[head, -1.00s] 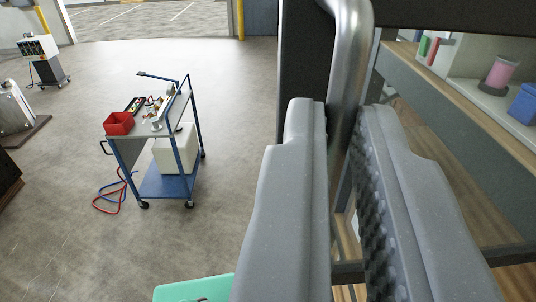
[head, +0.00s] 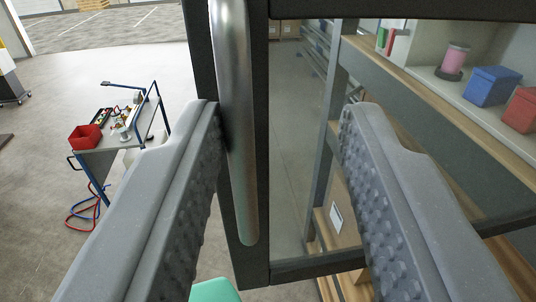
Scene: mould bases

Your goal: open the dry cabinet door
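The cabinet door's dark frame (head: 257,150) stands upright in front of me, with a glass pane to its right. A grey metal bar handle (head: 236,130) runs down the frame, and its rounded lower end shows. My gripper (head: 283,107) is open, with its two grey ribbed fingers wide apart. The handle lies between them, close beside the left finger; I cannot tell whether they touch. The right finger is well clear of it, in front of the glass. Shelves show through and beside the door; I cannot tell how far it stands open.
A blue trolley (head: 100,158) with a red bin (head: 85,137) stands on open floor to the left. A green object (head: 214,290) is low by the door. At right, a shelf holds a pink spool (head: 455,58), a blue box (head: 490,86) and a red box (head: 521,110).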

